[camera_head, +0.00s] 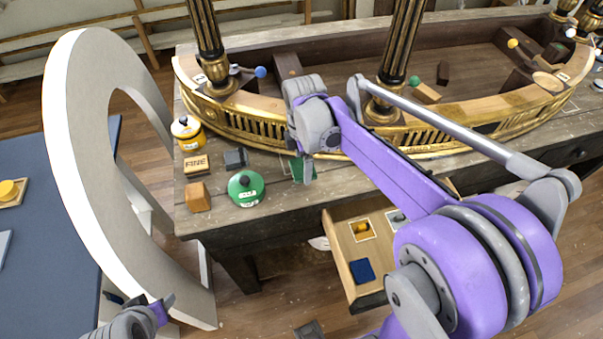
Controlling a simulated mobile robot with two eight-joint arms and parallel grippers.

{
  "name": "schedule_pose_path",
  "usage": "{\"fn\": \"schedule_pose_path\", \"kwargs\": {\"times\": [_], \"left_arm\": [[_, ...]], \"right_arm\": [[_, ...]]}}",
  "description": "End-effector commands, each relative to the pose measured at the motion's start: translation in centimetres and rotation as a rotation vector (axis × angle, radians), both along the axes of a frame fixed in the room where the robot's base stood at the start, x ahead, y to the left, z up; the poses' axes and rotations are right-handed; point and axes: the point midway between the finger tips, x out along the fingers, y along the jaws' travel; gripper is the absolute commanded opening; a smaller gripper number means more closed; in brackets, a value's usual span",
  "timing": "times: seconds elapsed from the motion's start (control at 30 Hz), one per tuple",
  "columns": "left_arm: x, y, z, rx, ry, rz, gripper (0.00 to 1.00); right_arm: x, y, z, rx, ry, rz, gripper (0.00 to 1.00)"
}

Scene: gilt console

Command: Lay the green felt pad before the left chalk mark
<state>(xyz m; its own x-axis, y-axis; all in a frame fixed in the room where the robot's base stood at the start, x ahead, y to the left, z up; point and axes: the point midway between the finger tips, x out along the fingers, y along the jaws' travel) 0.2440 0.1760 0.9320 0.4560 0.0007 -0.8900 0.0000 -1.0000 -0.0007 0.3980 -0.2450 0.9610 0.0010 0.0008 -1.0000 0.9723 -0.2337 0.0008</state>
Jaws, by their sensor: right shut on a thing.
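The green felt pad (296,168) shows as a small dark green patch at the front of the console top, partly hidden by my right gripper. My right gripper (307,174) reaches in from the right on its purple arm, points down and is shut on the pad. I cannot tell whether the pad touches the wood. My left gripper (150,302) is low at the left, away from the console, and its jaw opening is unclear. I cannot make out the left chalk mark; the arm covers part of the top.
Left of the pad stand a green round weight (246,190), a dark grey block (236,158), a FINE block (195,166), an orange block (197,197) and a yellow pot (187,134). Below, an open drawer (340,262) holds a blue pad (362,271). A white arch (75,150) stands left.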

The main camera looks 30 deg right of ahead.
Motion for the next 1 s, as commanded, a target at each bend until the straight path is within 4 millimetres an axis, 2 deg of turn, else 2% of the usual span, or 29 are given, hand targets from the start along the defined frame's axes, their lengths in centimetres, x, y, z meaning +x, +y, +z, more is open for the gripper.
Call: {"fn": "schedule_pose_path", "kwargs": {"times": [0.3, 0.77, 0.8, 0.87, 1.0], "left_arm": [[-0.1, 0.0, -0.3, 0.0, 0.002, 0.0, 0.5], [-0.2, 0.0, -0.8, 0.0, 0.004, 0.0, 0.5], [-0.2, 0.0, -0.7, 0.0, 0.004, 0.0, 0.5], [-0.2, 0.0, -0.7, 0.0, 0.004, 0.0, 0.5], [-0.2, 0.0, -0.7, 0.0, 0.004, 0.0, 0.5]], "right_arm": [[0.0, 0.0, -4.1, 0.0, 0.0, 0.0, 0.34], [0.0, 0.0, -4.9, 0.0, 0.0, 0.0, 0.34], [0.0, 0.0, -4.9, 0.0, 0.0, 0.0, 0.91], [0.0, 0.0, -4.8, 0.0, 0.0, 0.0, 1.0], [0.0, 0.0, -4.8, 0.0, 0.0, 0.0, 1.0]]}}
